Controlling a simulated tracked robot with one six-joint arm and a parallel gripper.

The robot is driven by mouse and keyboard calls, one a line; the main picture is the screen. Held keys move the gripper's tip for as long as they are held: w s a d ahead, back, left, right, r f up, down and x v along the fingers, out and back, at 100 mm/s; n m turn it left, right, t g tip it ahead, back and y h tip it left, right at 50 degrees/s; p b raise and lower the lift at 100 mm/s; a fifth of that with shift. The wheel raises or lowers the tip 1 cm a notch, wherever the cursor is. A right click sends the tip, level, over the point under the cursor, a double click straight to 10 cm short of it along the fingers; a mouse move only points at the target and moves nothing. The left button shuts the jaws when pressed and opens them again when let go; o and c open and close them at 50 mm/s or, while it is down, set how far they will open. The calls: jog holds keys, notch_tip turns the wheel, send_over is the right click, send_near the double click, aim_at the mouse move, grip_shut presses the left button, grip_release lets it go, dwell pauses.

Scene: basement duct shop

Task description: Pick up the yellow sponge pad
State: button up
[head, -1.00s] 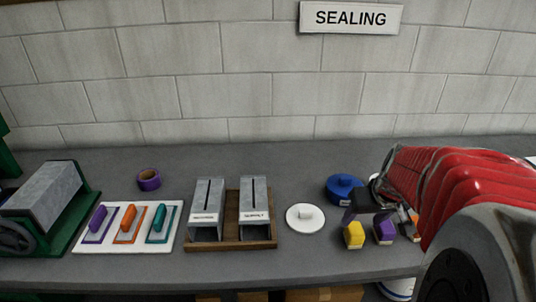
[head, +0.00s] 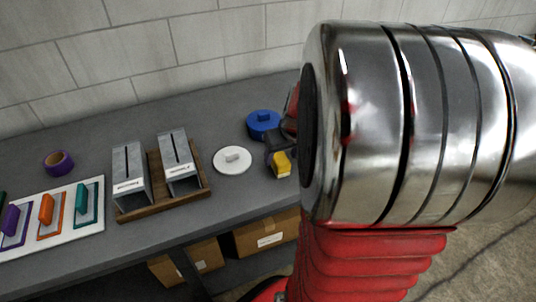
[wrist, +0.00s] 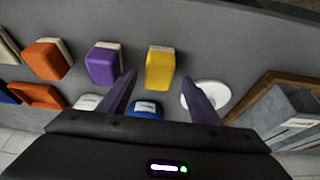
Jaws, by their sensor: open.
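The yellow sponge pad (wrist: 160,69) has a pale backing on its upper edge in the wrist view and sits on the grey bench. It also shows in the head view (head: 281,167), just in front of my dark gripper (head: 276,142). In the wrist view my gripper (wrist: 159,77) is open and empty, with its two purple-grey fingers spread. The pad appears between and just beyond the fingertips, nearer the left one. I cannot tell the height gap. My large arm link hides the bench to the right in the head view.
A purple pad (wrist: 104,65) and orange pad (wrist: 45,60) stand left of the yellow one in the wrist view. A white round lid (head: 232,160), blue lid (head: 263,124) and wooden rack (head: 203,190) with metal holders are close by. Cardboard boxes (head: 267,234) sit below the bench.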

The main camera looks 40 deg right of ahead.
aim_at(281, 158)
jog(key=shift+x, duration=1.7)
jog(key=shift+d, duration=0.1)
jog(key=c, duration=1.1)
jog(key=shift+r, duration=0.15)
jog(key=shift+c, duration=0.2)
notch_tip(281, 158, up, 10)
jog(key=shift+f, duration=0.1)
